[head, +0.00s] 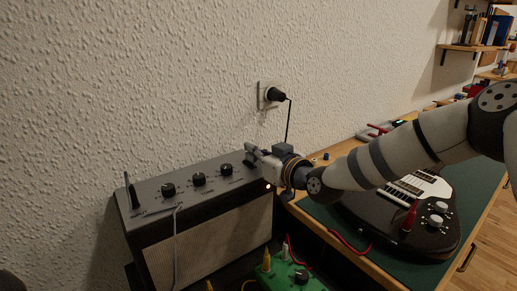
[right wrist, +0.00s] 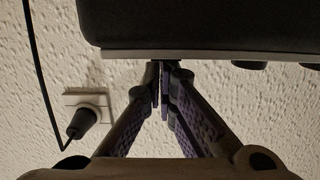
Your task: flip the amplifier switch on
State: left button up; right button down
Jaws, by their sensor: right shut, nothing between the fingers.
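The amplifier (head: 205,230) is a dark box with a grey top panel and a light grille, standing at the left against the wall. Its panel carries several black knobs (head: 199,180) and an upright black piece (head: 133,194) at the left end. I cannot make out the switch; my right gripper covers part of the panel's right end. My right gripper (head: 254,155) is shut and empty at that end. In the right wrist view its closed fingertips (right wrist: 160,68) are at the edge of the amplifier (right wrist: 200,25); I cannot tell whether they touch.
A wall socket with a black plug (head: 275,95) is behind; its cord hangs down. A black keyboard instrument (head: 440,205) lies on a green mat under my right arm. A green box (head: 290,276) with plugs stands in front. A grey cable (head: 175,240) crosses the amplifier's front.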

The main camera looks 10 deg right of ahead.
jog(key=r+p, duration=0.1)
jog(key=r, duration=0.1)
jog(key=r+p, duration=0.1)
jog(key=r, duration=0.2)
jog(key=shift+s+r, duration=0.2)
jog(key=shift+r, duration=0.1)
pick_arm(q)
jog(key=w+r+t+p, duration=0.1)
jog(key=w+r+p, duration=0.1)
jog(key=w+r, duration=0.2)
jog(key=shift+w+d+r+t, duration=0.3)
jog(key=shift+w+r+t, duration=0.1)
jog(key=shift+w, duration=0.05)
pick_arm(e)
jog(key=f+v, duration=0.1)
jog(key=v, duration=0.8)
jog(key=shift+s+d, duration=0.25)
jog(key=shift+s, duration=0.1)
